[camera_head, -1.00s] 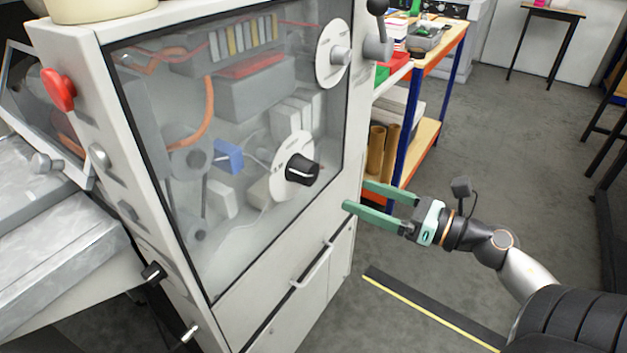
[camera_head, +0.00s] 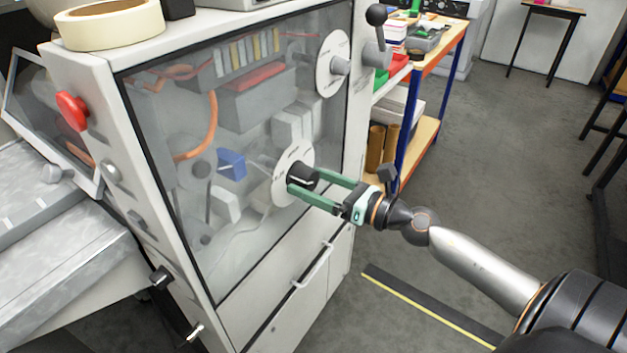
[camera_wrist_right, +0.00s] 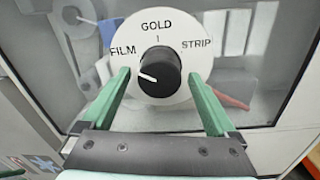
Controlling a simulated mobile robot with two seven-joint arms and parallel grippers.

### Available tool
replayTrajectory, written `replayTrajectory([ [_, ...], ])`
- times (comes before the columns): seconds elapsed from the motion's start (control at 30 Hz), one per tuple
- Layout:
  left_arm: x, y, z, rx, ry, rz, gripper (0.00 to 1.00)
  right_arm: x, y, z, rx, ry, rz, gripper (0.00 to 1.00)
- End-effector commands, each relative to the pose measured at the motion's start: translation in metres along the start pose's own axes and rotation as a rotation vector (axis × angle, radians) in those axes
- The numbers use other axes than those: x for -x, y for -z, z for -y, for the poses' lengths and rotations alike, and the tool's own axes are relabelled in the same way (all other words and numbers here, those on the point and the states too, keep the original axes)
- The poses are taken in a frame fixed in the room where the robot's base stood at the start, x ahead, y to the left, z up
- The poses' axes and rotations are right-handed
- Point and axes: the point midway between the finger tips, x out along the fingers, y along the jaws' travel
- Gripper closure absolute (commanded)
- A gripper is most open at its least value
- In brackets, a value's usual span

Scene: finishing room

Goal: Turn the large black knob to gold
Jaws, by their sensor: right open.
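The large black knob (camera_head: 303,177) sits on a white round dial (camera_head: 281,186) on the machine's clear front panel. In the right wrist view the knob (camera_wrist_right: 159,68) shows a white pointer line aimed to the left, a little below the FILM label. The dial (camera_wrist_right: 188,22) reads FILM at left, GOLD at top and STRIP at right. My right gripper (camera_head: 306,182) is open, with its green fingers on either side of the knob. In the wrist view a gap shows between each finger and the knob. My left gripper is not in view.
A second white dial with a grey knob (camera_head: 341,66) is higher on the panel. A tape roll (camera_head: 110,24) lies on top. A drawer handle (camera_head: 313,266) is below. Open floor lies right.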

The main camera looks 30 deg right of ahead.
Motion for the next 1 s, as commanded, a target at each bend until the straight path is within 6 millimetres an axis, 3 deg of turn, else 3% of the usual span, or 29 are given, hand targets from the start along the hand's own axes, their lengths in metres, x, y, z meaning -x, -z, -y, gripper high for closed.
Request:
replayTrajectory([
  [0.2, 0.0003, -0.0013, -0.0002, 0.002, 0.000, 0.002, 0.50, 0.0000, 0.0003, 0.0001, 0.000, 0.000, 0.000, 0.08],
  [0.9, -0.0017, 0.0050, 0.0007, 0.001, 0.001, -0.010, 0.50, 0.0001, 0.0002, -0.0001, 0.000, 0.000, 0.000, 0.87],
  [1.0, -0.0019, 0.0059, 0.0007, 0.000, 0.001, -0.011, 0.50, 0.0001, 0.0002, -0.0001, -0.001, 0.000, 0.000, 0.93],
])
